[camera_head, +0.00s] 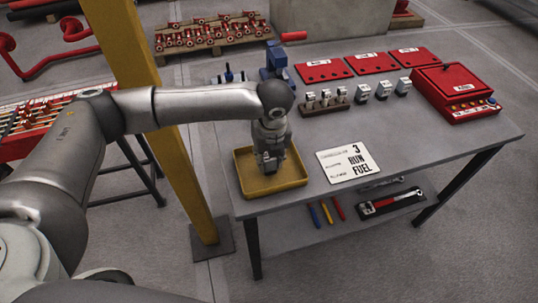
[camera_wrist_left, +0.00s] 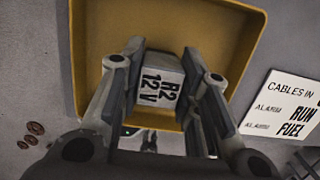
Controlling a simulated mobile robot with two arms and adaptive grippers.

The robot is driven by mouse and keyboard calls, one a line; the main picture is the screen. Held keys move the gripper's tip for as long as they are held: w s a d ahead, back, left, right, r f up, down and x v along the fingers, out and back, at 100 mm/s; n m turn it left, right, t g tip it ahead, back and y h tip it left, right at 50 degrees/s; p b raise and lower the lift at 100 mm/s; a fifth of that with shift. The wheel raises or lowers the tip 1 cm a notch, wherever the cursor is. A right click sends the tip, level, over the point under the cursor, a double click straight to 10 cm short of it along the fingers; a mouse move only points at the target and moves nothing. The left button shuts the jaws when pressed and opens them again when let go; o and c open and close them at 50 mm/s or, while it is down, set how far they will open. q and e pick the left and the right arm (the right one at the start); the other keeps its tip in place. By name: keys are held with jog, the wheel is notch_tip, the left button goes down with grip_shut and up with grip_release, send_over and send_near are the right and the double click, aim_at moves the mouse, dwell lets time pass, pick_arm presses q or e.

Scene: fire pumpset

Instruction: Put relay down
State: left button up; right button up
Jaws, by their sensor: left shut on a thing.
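My left gripper (camera_head: 268,162) points down over the yellow tray (camera_head: 262,191) at the left end of the table. In the left wrist view its fingers (camera_wrist_left: 163,58) are shut on the relay (camera_wrist_left: 158,82), a pale grey block marked "R2 12V". The yellow tray (camera_wrist_left: 88,50) lies around and beneath the relay in that view. Whether the relay touches the tray floor I cannot tell. In the head view the gripper largely hides the relay. My right gripper is not in view.
A white card (camera_head: 347,165) reading "3 RUN FUEL" lies right of the tray. Behind it are a rack of small parts (camera_head: 325,104) and several grey-white blocks (camera_head: 383,90). A red box (camera_head: 455,92) stands at right, a blue vise (camera_head: 277,62) at the back. A yellow post (camera_head: 190,185) stands left.

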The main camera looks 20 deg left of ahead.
aim_at(271, 161)
pick_arm(q)
jog(key=o, duration=1)
jog(key=shift+o, duration=0.2)
notch_tip(271, 161, up, 12)
jog(key=s+d, duration=0.1)
jog(key=shift+s, duration=0.25)
